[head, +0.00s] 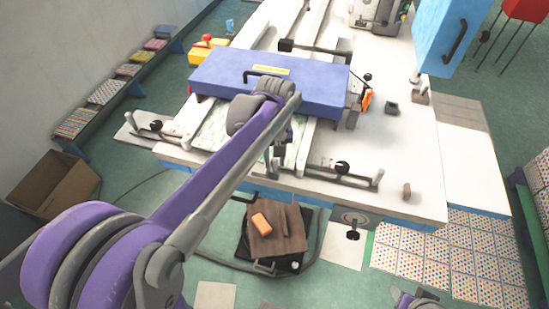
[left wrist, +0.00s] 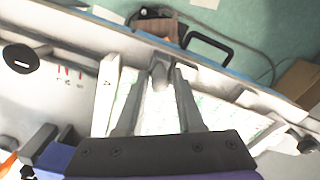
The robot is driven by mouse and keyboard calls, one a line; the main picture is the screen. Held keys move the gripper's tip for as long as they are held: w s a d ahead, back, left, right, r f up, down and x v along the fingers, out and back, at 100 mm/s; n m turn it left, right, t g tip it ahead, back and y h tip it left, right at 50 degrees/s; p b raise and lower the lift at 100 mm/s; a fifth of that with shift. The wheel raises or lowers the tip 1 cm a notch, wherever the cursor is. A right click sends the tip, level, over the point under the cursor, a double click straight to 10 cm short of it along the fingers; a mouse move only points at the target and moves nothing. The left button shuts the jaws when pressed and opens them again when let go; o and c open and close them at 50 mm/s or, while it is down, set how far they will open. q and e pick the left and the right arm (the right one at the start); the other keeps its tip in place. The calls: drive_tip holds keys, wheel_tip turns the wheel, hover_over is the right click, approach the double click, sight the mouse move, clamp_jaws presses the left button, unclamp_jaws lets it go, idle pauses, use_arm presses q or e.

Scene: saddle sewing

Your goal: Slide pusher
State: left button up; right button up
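My left gripper (head: 280,150) reaches over the white machine table (head: 400,180), just in front of the blue-violet cover (head: 300,85). In the left wrist view its two grey fingers (left wrist: 158,80) are apart. A grey rounded knob (left wrist: 160,74) shows between the fingertips; I cannot tell whether it touches them. Which part is the pusher is not clear. Two rods with black knobs lie on the table, one at the left (head: 155,125) and one at the right (head: 342,168). A small purple and grey part at the bottom edge may be my right gripper (head: 418,298); its fingers are unclear.
A black handle (left wrist: 208,45) stands at the table edge in the left wrist view. A brown stool (head: 275,230) with an orange block (head: 261,222) stands before the table. A cardboard box (head: 55,185) lies at the left. Dotted panels (head: 440,255) are at the right.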

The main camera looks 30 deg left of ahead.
use_arm(q)
clamp_jaws()
idle(1.1)
